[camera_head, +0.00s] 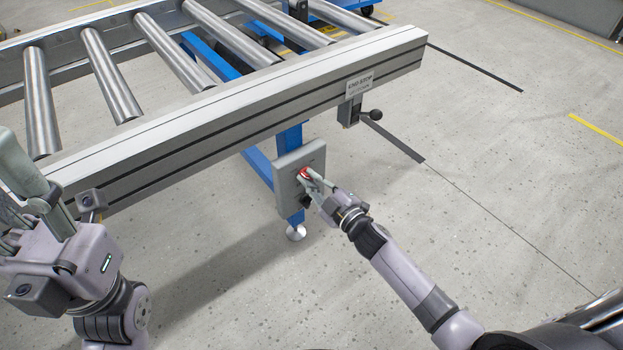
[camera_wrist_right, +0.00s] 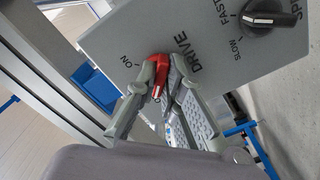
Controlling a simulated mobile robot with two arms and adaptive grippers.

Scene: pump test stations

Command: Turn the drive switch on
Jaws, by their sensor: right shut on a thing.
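The drive switch is a red knob (camera_head: 304,174) on a grey control box (camera_head: 286,170) below the conveyor's side rail. In the right wrist view, the red knob (camera_wrist_right: 160,76) sits below the word DRIVE, with ON printed to its left. My right gripper (camera_head: 310,181) is shut on the knob, one finger on each side. The fingers hide part of the knob and the panel around it, so I cannot tell its exact setting. My left gripper (camera_head: 30,190) is at the left edge, away from the box, partly cut off.
A black speed knob (camera_wrist_right: 272,19), marked SLOW and FAST, is on the same panel. The roller conveyor (camera_head: 240,100) spans the upper left. An end stop with a black-knobbed lever (camera_head: 372,115) hangs from its rail. The floor to the right is open.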

